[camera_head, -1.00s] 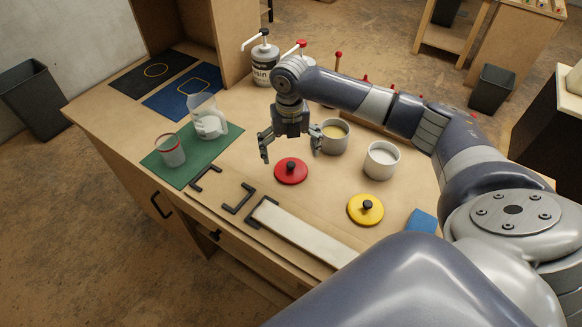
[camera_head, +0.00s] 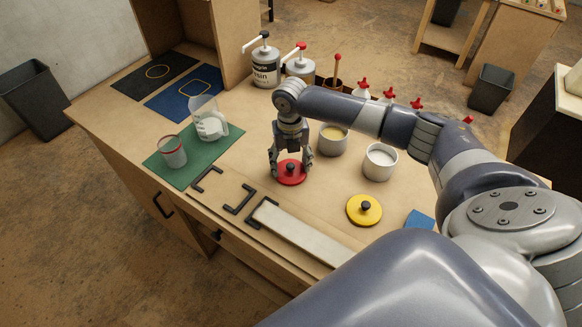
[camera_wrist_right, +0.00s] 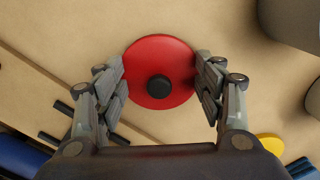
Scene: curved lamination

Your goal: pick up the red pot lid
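The red pot lid (camera_head: 291,173) lies flat on the workbench. Its black knob (camera_wrist_right: 159,87) points up. My right gripper (camera_head: 291,176) is down over the lid, with one finger at each side. In the right wrist view the gripper (camera_wrist_right: 160,85) has its fingers apart by about the lid's width, close to its left and right edges. They are clear of the knob. I cannot tell whether they press on the rim. My left gripper is not in view.
A grey pot (camera_head: 332,142) stands just right of the gripper and a second pot (camera_head: 380,162) farther right. A yellow lid (camera_head: 364,209) lies in front of them. A green mat (camera_head: 196,171) with two cups is at left. A pale strip (camera_head: 302,235) lies along the front.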

